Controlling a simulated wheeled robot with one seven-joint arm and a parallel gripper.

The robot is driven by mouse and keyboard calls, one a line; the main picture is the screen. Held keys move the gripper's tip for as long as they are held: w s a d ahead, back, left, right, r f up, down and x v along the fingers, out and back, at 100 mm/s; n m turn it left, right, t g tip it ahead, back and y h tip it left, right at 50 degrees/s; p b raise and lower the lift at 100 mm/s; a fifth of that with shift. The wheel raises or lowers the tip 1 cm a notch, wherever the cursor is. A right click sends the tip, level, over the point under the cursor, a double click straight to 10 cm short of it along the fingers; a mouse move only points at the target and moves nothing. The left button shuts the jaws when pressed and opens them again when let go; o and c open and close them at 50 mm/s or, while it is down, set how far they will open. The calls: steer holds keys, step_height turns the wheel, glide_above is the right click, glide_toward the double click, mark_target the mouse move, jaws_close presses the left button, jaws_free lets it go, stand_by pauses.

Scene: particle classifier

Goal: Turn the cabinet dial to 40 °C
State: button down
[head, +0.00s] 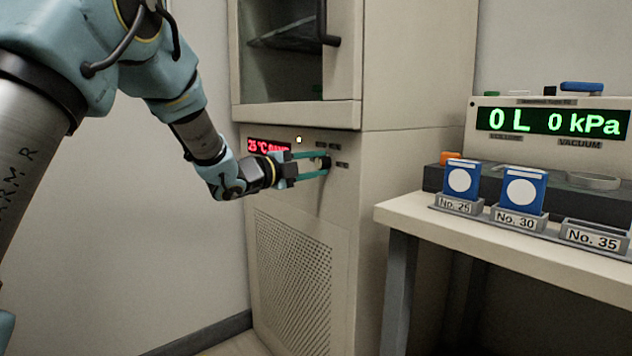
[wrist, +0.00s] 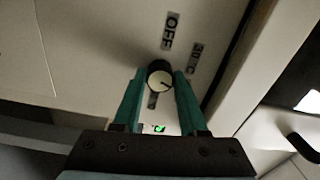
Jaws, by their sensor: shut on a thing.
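The cabinet (head: 300,200) stands in the middle of the head view. Its black dial (head: 325,163) sits on the panel below the upper compartment. In the wrist view the dial (wrist: 160,78) has a pale face with a dark pointer mark, with the labels OFF (wrist: 170,31) and 30 °C (wrist: 194,58) near it. A third label below the dial is mostly hidden. My gripper (head: 322,164) has its teal fingers on both sides of the dial; they also show in the wrist view (wrist: 158,88). It is shut on the dial. The red display (head: 268,146) reads 25 °C, its right part hard to read.
A table (head: 420,212) at the right carries blue boxes (head: 523,190) in holders marked No. 25 and No. 30, an empty No. 35 holder (head: 597,236), and a device with a green display (head: 550,122). The cabinet's upper door (head: 343,50) has a dark handle.

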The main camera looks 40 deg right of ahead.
steer(key=shift+f+m+b, duration=0.2)
steer(key=shift+m+b, duration=0.7)
steer(key=shift+b, duration=0.05)
steer(key=shift+r, duration=0.1)
steer(key=shift+c, duration=2.2)
jaws_free()
steer(key=a, duration=1)
steer(key=shift+w+a, duration=0.3)
steer(key=shift+a, duration=0.1)
